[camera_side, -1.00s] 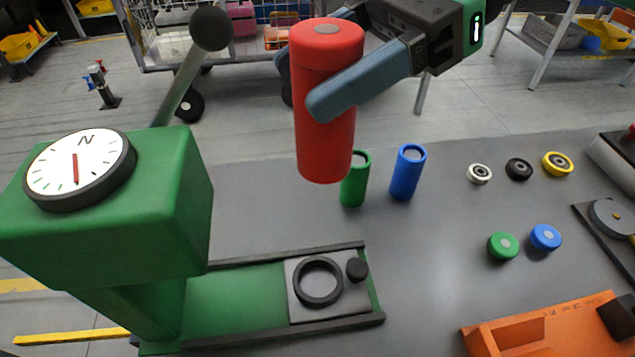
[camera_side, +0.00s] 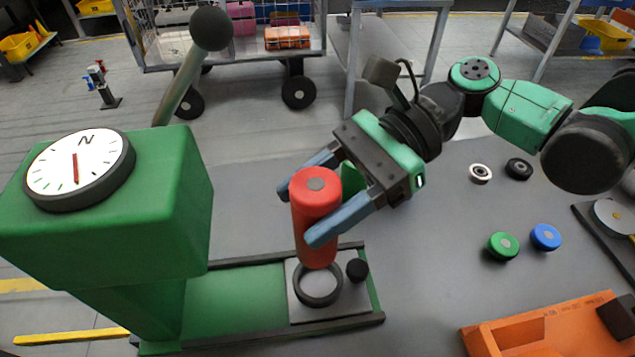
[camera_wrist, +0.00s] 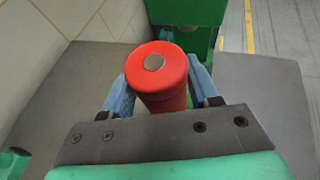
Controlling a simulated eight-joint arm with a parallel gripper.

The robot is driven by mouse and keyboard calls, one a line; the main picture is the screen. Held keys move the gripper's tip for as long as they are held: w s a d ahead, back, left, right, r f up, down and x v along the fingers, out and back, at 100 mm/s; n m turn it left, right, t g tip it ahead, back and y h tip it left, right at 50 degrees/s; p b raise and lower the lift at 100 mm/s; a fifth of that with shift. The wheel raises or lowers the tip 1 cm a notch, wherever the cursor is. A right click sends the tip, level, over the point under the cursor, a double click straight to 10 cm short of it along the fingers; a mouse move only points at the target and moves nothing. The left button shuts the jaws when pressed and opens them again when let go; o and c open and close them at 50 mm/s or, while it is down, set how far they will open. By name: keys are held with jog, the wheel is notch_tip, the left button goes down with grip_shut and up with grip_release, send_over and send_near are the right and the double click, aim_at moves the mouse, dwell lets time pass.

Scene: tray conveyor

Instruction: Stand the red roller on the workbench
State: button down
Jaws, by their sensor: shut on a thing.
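The red roller (camera_side: 312,220) is upright with a slight tilt in the side view. My gripper (camera_side: 298,213) is shut on it, one blue finger on each side. The roller's lower end overlaps the back of the dark ring (camera_side: 318,301) on the green-bedded press; I cannot tell whether it is inside the ring or just above it. In the wrist view the roller's top (camera_wrist: 156,64) shows between the fingers of my gripper (camera_wrist: 160,85). The grey workbench (camera_side: 430,275) lies below and to the right.
The green press head (camera_side: 170,200) with a dial stands left of the roller. A green roller (camera_side: 352,179) is mostly hidden behind my gripper. Green (camera_side: 502,246) and blue (camera_side: 545,237) caps and an orange bin (camera_side: 540,325) lie right. The bench between press and caps is clear.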

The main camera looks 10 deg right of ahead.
aim_at(318, 253)
notch_tip(318, 253, down, 8)
jog(key=shift+f, duration=0.25)
jog(key=shift+f, duration=0.15)
dwell(0.3)
jog(key=shift+c, duration=1.1)
grip_release()
jog(key=w+d+r+n+t+h, duration=0.1)
jog(key=d+r+n+t+h, duration=0.2)
jog(key=d, duration=1.1)
jog(key=w+d+r+n+t+h, duration=0.2)
jog(key=d+n+t+h, duration=0.6)
jog(key=d, duration=0.7)
jog(key=shift+d+r+n+h, duration=0.25)
jog(key=shift+r+n+h, duration=0.3)
jog(key=shift+n, duration=0.55)
jog(key=shift+o, duration=0.4)
jog(key=shift+s+d+n+t+h, duration=0.15)
jog(key=shift+d+n+t+h, duration=0.1)
jog(key=shift+d+n+t, duration=0.25)
